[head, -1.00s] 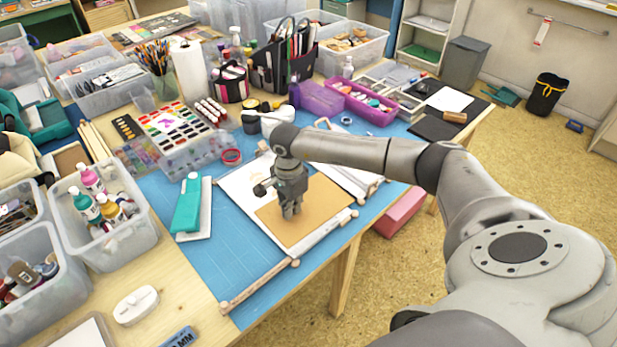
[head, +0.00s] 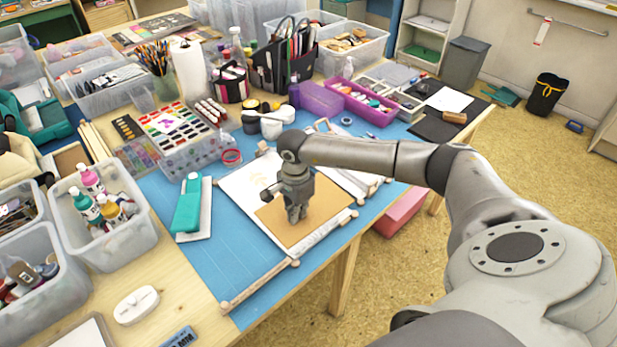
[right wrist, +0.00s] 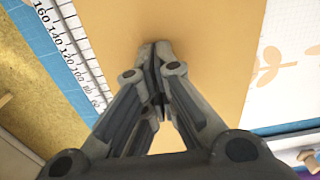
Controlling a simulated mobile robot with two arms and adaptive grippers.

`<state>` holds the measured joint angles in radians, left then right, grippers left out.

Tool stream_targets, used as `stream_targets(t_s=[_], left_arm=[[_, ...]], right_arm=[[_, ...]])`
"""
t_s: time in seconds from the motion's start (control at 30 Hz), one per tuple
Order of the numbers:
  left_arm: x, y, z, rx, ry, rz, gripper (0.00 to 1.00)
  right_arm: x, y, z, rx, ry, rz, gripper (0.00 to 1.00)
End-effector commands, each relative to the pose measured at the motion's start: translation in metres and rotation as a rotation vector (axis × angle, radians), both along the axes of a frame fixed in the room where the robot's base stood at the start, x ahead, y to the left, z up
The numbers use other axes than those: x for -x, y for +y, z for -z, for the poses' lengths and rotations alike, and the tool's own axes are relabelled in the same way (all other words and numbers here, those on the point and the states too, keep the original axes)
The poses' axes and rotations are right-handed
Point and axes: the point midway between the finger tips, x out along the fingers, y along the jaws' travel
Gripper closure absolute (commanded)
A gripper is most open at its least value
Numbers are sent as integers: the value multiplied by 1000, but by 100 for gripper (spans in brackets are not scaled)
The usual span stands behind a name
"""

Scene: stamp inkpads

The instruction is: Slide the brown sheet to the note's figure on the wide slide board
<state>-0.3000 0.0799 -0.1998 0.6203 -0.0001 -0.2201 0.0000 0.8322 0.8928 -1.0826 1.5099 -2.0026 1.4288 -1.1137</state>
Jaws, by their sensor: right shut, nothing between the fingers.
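The brown sheet (head: 322,217) lies flat on the white slide board (head: 245,187), over its lower right part. My right gripper (head: 294,218) points down onto the brown sheet with its fingers shut and nothing between them. In the right wrist view the shut fingertips (right wrist: 157,50) are at the brown sheet (right wrist: 205,40); I cannot tell how firmly they touch. A printed scale (right wrist: 75,50) with numbers such as 160, 140 and 120 runs along the sheet's edge there. A pale leaf print (right wrist: 275,65) shows on the board. The note is not clearly seen. My left gripper is out of view.
A teal stapler-like tool (head: 187,205) lies left of the board on the blue mat (head: 230,262). A second board (head: 350,180) lies behind my arm. Paint cups (head: 270,122), a red tape ring (head: 232,157) and a watercolour box (head: 185,150) stand farther back.

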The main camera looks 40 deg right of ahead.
Motion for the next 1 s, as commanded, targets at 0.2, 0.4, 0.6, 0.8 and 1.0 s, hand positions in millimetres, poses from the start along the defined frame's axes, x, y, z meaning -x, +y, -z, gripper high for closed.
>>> stream_targets(t_s=[0.2, 0.4, 0.6, 0.8, 1.0], left_arm=[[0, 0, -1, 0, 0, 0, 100], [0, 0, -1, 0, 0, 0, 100], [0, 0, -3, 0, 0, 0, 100], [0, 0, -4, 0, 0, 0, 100], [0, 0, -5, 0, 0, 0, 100]], right_arm=[[2, -1, 0, 0, 0, 0, 100], [2, -1, 0, 0, 0, 0, 100], [8, -4, 0, 1, 0, 1, 100], [16, -6, 1, 0, 0, 1, 100], [21, -8, 2, 0, 0, 1, 100]])
